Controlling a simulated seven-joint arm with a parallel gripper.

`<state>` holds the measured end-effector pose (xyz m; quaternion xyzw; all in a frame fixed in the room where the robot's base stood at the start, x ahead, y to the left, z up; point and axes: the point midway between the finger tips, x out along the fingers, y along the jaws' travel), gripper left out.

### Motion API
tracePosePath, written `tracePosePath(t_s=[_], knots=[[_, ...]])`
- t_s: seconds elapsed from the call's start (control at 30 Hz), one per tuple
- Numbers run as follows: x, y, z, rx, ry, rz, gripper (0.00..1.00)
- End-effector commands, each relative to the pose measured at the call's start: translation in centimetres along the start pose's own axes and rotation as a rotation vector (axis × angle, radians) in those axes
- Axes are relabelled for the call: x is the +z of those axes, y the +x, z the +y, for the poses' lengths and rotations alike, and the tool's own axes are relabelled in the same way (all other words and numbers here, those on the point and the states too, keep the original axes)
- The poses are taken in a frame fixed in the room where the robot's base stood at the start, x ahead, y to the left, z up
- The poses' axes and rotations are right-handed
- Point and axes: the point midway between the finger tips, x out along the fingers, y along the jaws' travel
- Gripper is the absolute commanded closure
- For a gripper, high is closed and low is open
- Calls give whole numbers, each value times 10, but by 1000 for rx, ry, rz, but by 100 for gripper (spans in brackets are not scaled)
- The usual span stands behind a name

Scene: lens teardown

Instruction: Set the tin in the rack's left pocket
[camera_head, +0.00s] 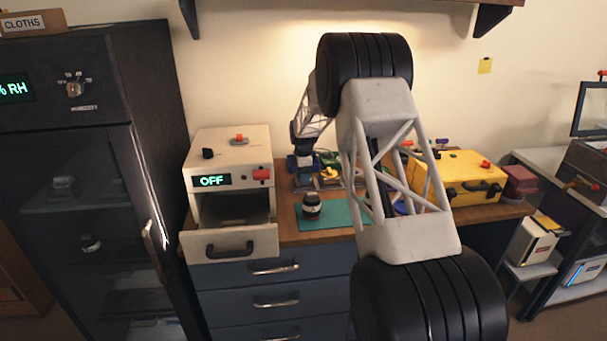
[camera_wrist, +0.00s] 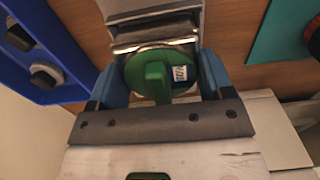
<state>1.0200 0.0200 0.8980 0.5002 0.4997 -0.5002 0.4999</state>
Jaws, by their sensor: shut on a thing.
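My gripper (camera_wrist: 162,80) shows its two blue fingers closed on the sides of a green, round-topped tin (camera_wrist: 183,72). In the head view, my gripper (camera_head: 303,166) is low over the back of the bench, and the tin is too small to make out. I cannot clearly identify the rack or its left pocket; a blue holder (camera_wrist: 62,45) with dark, pale-edged pieces is at left in the wrist view.
A dark jar (camera_head: 311,207) stands on a green mat (camera_head: 340,212) in front of my gripper. A white box (camera_head: 228,150) reading OFF, with its drawer (camera_head: 230,244) pulled out, stands left. A yellow case (camera_head: 460,172) stands right. My arm hides part of the bench.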

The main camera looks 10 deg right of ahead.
Motion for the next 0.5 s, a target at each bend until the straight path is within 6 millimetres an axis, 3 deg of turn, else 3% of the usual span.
tracePosePath(t_s=[0.37, 0.4, 0.5], knots=[[0, 6, 0, 0, 0, 0, 50], [0, 6, 0, 1, 0, 0, 21], [0, 6, 0, 0, 0, 0, 6]])
